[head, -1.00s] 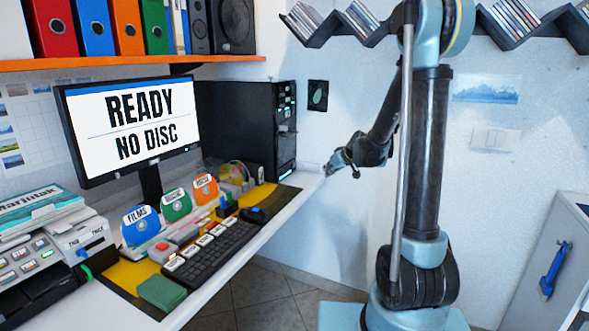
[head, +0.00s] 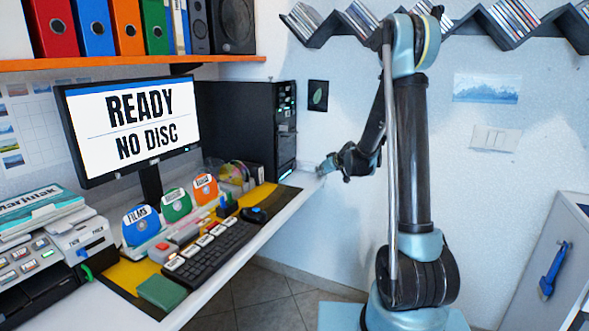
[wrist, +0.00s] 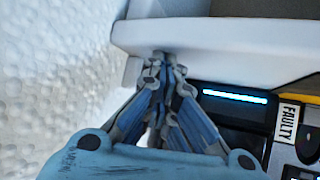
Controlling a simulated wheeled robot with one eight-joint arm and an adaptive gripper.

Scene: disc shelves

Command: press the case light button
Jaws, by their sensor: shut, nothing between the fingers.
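The black computer case (head: 240,125) stands at the far end of the desk, with small lit spots along its front edge (head: 286,125). I cannot pick out the case light button itself among them. My gripper (head: 321,168) is just right of the lower part of the case front, apart from it in the head view. In the wrist view my gripper (wrist: 163,60) is shut and empty, its tips together in front of a white edge. To its right there a dark panel with a glowing light-blue strip (wrist: 236,97) and a "FAULTY" label (wrist: 289,120) show.
The white desk (head: 235,255) holds a monitor (head: 130,130) reading "READY NO DISC", a keyboard (head: 215,250) and several disc holders. An orange shelf (head: 130,63) runs above. A white wall lies behind my arm, close to my gripper in the wrist view.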

